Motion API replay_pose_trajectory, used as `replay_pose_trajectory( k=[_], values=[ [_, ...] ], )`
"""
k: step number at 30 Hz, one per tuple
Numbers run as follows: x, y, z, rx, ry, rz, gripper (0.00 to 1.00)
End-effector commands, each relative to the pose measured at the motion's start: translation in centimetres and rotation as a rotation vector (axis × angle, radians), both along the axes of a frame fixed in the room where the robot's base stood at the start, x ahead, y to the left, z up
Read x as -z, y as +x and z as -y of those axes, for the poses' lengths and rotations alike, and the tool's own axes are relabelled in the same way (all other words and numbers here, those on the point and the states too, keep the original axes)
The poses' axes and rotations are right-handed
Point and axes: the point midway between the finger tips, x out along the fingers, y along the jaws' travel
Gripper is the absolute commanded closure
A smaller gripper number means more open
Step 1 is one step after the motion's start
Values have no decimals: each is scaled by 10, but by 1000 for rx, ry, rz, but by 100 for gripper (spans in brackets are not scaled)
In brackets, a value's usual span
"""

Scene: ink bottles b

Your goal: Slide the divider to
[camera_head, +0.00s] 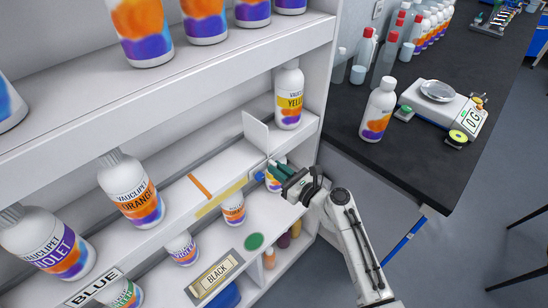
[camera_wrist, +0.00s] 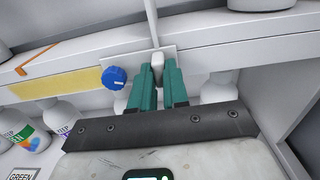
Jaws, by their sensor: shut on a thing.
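The divider (camera_head: 256,132) is an upright white panel on the middle shelf, left of the YELLOW bottle (camera_head: 289,97). In the wrist view it shows as a thin upright edge (camera_wrist: 152,20) above a white front plate (camera_wrist: 122,58). A blue knob (camera_wrist: 115,77) sits at the left of this plate. My gripper (camera_head: 279,169) is at the shelf's front edge, its green fingers shut on the small white tab (camera_wrist: 157,60) of the divider. The fingers hide part of the tab.
An orange mark (camera_head: 200,187) and a yellow strip (camera_head: 221,198) lie on the shelf front, left of the divider. The ORANGE bottle (camera_head: 130,190) and VIOLET bottle (camera_head: 45,243) stand further left. A dark bench (camera_head: 400,158) stands at right.

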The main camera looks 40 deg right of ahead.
Motion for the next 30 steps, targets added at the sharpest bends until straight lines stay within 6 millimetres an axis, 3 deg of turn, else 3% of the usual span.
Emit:
replay_pose_trajectory(
  k=[30],
  values=[
    [0,-1,-29,-2,0,-1,100]
  ],
)
